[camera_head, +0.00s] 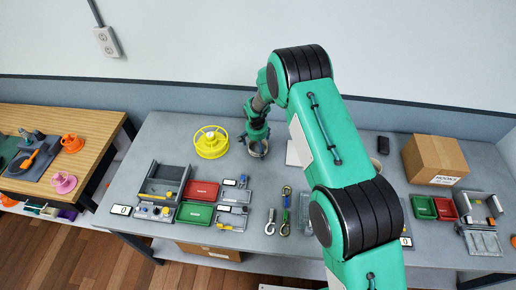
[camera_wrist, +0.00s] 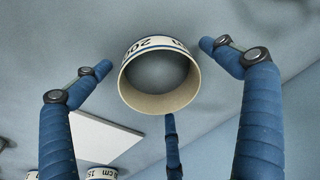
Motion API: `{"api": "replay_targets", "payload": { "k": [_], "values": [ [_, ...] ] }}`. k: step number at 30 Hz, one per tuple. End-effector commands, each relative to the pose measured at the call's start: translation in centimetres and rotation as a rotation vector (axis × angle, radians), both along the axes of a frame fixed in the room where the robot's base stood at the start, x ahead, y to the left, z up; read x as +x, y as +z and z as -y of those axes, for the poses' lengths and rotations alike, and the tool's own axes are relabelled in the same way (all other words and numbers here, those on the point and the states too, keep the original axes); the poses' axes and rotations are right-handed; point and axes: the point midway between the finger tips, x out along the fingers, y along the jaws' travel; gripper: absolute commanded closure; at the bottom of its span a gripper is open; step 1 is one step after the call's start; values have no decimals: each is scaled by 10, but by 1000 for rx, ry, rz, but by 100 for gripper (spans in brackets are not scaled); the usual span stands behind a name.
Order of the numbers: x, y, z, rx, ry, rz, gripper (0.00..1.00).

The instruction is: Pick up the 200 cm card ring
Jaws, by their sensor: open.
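The 200 cm card ring (camera_wrist: 160,98) is a short beige tube with a blue edge line and dark print reading 200. It stands on the grey table in the wrist view, its open end facing the camera. In the head view the ring (camera_head: 258,152) shows just below my gripper (camera_head: 256,140). My gripper also shows in the wrist view (camera_wrist: 157,72), its blue fingers spread wide. One finger is at the left, one at the right and one below the ring. I see gaps between the fingers and the ring; it is not held.
A second printed ring (camera_wrist: 100,174) is cut off at the bottom of the wrist view, near a flat white card (camera_wrist: 105,138). A yellow spool (camera_head: 211,142) stands left of my gripper. A cardboard box (camera_head: 434,159) is at the right. The wall is close behind.

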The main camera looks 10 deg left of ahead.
Motion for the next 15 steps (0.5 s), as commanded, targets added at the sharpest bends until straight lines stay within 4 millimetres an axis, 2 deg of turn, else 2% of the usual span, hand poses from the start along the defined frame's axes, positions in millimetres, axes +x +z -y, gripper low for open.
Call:
{"api": "replay_targets", "payload": {
  "k": [7, 12, 15],
  "values": [
    [0, 0, 0, 0, 0, 0, 3],
    [0, 0, 0, 0, 0, 0, 34],
    [0, 0, 0, 0, 0, 0, 34]
  ]
}}
